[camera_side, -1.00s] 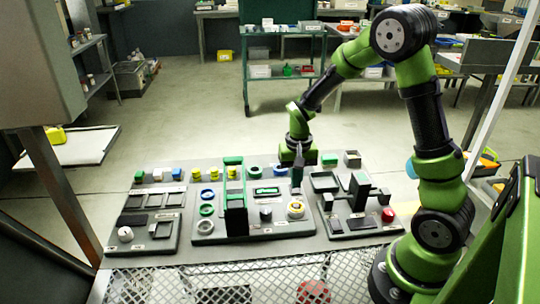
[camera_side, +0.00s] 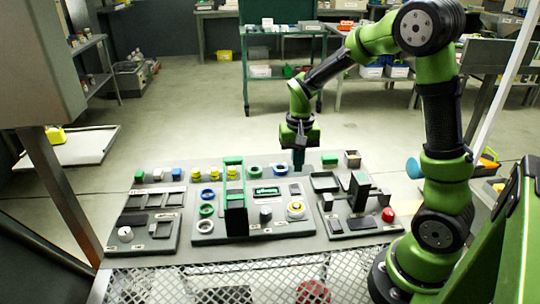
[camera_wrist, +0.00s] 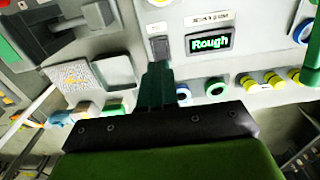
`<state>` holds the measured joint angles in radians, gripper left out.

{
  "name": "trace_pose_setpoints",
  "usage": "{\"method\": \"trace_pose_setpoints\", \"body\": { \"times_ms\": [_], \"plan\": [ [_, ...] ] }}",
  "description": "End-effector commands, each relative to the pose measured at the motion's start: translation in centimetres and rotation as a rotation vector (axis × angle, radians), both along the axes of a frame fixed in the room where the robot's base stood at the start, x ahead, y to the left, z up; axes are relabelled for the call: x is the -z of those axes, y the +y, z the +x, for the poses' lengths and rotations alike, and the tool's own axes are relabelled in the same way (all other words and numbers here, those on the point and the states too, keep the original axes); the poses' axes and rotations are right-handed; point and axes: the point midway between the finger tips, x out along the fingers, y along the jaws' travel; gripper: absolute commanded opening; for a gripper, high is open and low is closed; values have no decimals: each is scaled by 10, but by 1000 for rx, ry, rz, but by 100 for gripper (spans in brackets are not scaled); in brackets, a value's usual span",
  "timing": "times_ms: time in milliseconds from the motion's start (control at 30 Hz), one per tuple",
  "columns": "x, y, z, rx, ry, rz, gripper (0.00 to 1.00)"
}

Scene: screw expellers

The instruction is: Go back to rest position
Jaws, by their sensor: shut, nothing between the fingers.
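My gripper (camera_side: 299,160) is above the back part of the work table (camera_side: 262,245), raised clear of the panels. Its fingers are together and hold nothing. In the wrist view the shut fingers (camera_wrist: 157,88) point toward the middle panel, close in the picture to a small dark switch-like part and the lit display (camera_wrist: 209,42) reading "Rough". The display also shows in the side view (camera_side: 267,191), on the middle panel (camera_side: 250,229).
A tall green and black frame (camera_side: 235,205) stands on the middle panel. The right panel has a dark upright block (camera_side: 359,190) and a red knob (camera_side: 388,215). Rings and small blocks line the table's back edge.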

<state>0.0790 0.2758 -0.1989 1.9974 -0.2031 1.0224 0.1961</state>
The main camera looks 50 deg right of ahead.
Motion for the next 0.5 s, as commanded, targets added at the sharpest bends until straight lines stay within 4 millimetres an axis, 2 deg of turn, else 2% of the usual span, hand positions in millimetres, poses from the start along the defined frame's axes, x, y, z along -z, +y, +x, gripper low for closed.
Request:
{"method": "trace_pose_setpoints", "body": {
  "times_ms": [100,167,367,500],
  "plan": [
    [3,2,-3,-23,3,6,0],
    [1,10,-10,-49,-9,22,0],
    [-45,51,-35,-164,-168,64,0],
    [-80,80,-60,-256,-309,76,0]
  ]
}}
